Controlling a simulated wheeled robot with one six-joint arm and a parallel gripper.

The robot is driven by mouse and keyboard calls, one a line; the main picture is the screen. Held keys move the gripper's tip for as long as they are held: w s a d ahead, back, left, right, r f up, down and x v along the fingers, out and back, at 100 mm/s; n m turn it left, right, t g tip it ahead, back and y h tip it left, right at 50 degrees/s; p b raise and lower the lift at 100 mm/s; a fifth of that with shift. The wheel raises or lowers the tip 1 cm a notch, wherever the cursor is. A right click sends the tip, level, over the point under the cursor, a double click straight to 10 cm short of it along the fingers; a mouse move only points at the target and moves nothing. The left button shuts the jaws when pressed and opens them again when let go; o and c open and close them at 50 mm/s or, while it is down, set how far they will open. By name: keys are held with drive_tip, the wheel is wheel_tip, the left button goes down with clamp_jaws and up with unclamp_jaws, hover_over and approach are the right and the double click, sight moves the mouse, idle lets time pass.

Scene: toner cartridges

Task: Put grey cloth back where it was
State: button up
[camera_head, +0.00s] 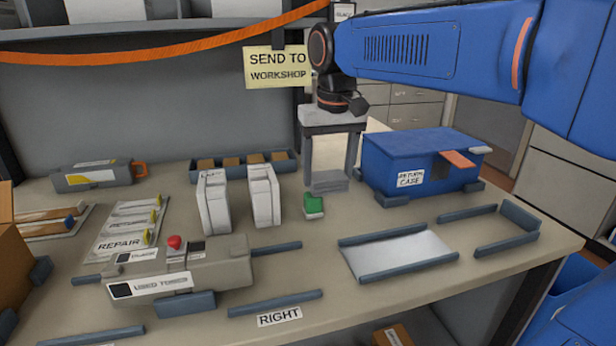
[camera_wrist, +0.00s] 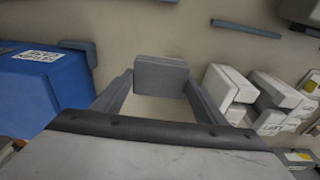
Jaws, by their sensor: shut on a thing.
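The grey cloth (camera_head: 328,182) looks like a small folded grey block. My gripper (camera_head: 331,172) points down and is shut on it, with a finger on each side. In the wrist view the grey cloth (camera_wrist: 161,76) sits between the fingertips of my gripper (camera_wrist: 160,88). It is over the back middle of the table, between the white boxes and the blue return case. I cannot tell whether it touches the table.
A small green and white item (camera_head: 314,206) lies just in front of the cloth. White boxes (camera_head: 263,196) stand to its left, the blue return case (camera_head: 412,165) to its right. A white pad between rails (camera_head: 398,254) is bare. A grey used toner unit (camera_head: 180,272) lies front left.

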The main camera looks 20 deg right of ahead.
drive_tip(key=w, duration=1.3)
drive_tip(key=shift+w+f, duration=0.15)
drive_tip(key=shift+f, duration=1.6)
drive_tip(key=shift+w+f, duration=0.1)
drive_tip(key=shift+f, duration=1.65)
drive_tip(key=shift+f, duration=0.1)
drive_tip(key=o, duration=1)
wheel_tip(320, 180, up, 12)
drive_tip(key=s, duration=0.1)
drive_tip(key=shift+s, duration=0.25)
